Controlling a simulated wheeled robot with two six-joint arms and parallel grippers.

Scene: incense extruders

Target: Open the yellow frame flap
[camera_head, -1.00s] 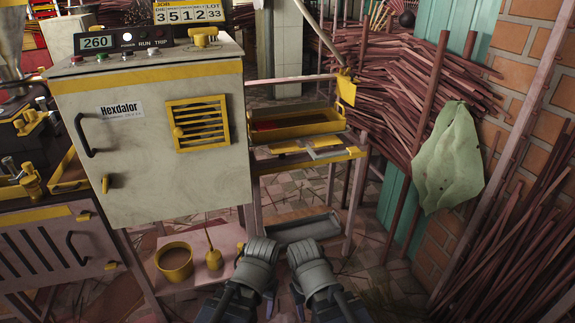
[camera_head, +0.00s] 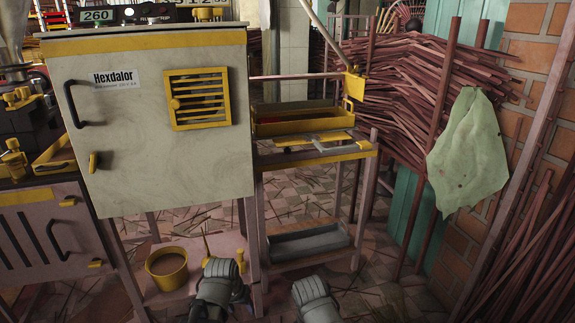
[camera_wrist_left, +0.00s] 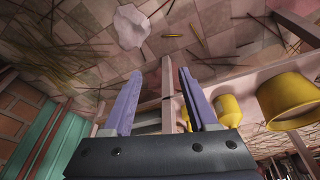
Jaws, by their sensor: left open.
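The yellow frame flap (camera_head: 197,99) is a slatted yellow louvre on the front of the beige Hexdalor cabinet (camera_head: 150,150). It lies flat against the panel and looks shut, with a small knob on its left side. My left gripper (camera_wrist_left: 155,95) is open and empty in the left wrist view, with its two purple-grey fingers apart. In the head view my left arm (camera_head: 222,285) is low, below the cabinet, well away from the flap. My right arm (camera_head: 314,298) is low to the right of it; its gripper fingers are not visible.
A yellow bucket (camera_head: 167,270) stands on a low shelf left of my left arm. A rack with a yellow tray (camera_head: 305,122) and a grey bin (camera_head: 308,241) stands right of the cabinet. A green cloth (camera_head: 468,155) hangs at the right. The space before the flap is clear.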

